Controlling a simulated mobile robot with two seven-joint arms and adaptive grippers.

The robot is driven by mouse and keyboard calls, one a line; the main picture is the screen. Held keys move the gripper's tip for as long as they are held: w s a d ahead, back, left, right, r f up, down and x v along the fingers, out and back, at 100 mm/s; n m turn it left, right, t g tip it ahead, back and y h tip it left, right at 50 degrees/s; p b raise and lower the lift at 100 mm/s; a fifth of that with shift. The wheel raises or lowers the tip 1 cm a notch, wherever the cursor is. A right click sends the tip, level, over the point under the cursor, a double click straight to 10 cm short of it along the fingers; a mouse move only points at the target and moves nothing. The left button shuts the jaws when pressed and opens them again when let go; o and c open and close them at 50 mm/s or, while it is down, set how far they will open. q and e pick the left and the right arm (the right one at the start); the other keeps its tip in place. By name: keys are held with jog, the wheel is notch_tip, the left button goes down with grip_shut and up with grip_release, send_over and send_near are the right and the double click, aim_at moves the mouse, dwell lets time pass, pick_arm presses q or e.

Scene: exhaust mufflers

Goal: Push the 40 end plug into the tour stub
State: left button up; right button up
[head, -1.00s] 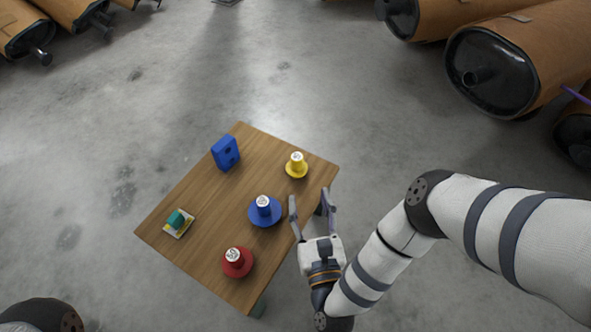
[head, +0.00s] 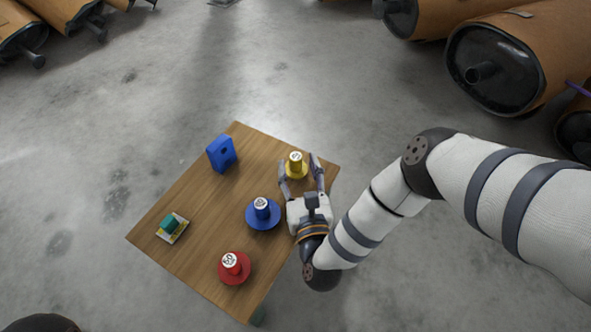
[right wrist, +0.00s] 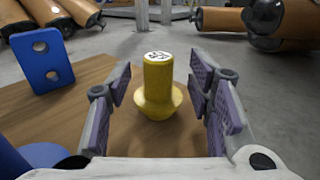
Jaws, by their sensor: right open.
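A yellow end plug (head: 295,168), with a round flange and a white label on top, stands upright near the table's far right corner. It also shows in the right wrist view (right wrist: 158,85). My right gripper (head: 299,163) is open, with one finger on each side of the yellow plug and a gap on both sides. A blue plug (head: 262,211) and a red plug (head: 234,266) stand on the same table. The red label seems to read 50; the yellow and blue numbers are too small to be sure. My left gripper is out of view.
The wooden table (head: 190,208) also bears a blue block with holes (head: 221,153) and a small green piece on a card (head: 171,226). Brown mufflers lie at the upper right (head: 525,60) and upper left (head: 60,10), some with end stubs showing. The floor between is clear.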

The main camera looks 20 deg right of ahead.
jog(key=x, duration=0.3)
jog(key=shift+b, duration=0.4)
grip_shut()
